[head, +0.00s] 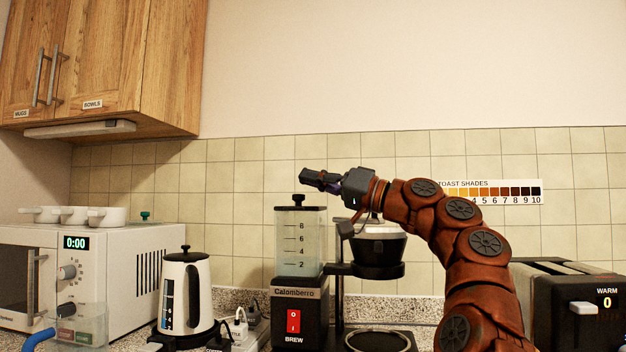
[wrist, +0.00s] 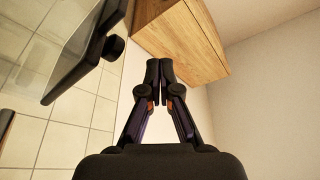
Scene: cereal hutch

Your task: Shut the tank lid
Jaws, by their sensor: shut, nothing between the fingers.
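The clear water tank (head: 300,243), with level marks, stands on the black Calomberro coffee maker (head: 295,312). Its dark lid (head: 312,208) lies flat across the tank top in the head view, with a black knob (head: 298,199) upright on it. I see no clear gap under it, but the edge is small. The lid's knob also shows in the wrist view (wrist: 113,47), left of the fingers. My gripper (head: 308,179) is shut and empty, just above the knob and apart from it. Its fingertips meet in the wrist view (wrist: 159,66).
A kettle (head: 186,295) and microwave (head: 150,260) stand left, a toaster (head: 560,295) right. A wooden cabinet (head: 110,60) hangs upper left. Open air lies above the tank before the tiled wall.

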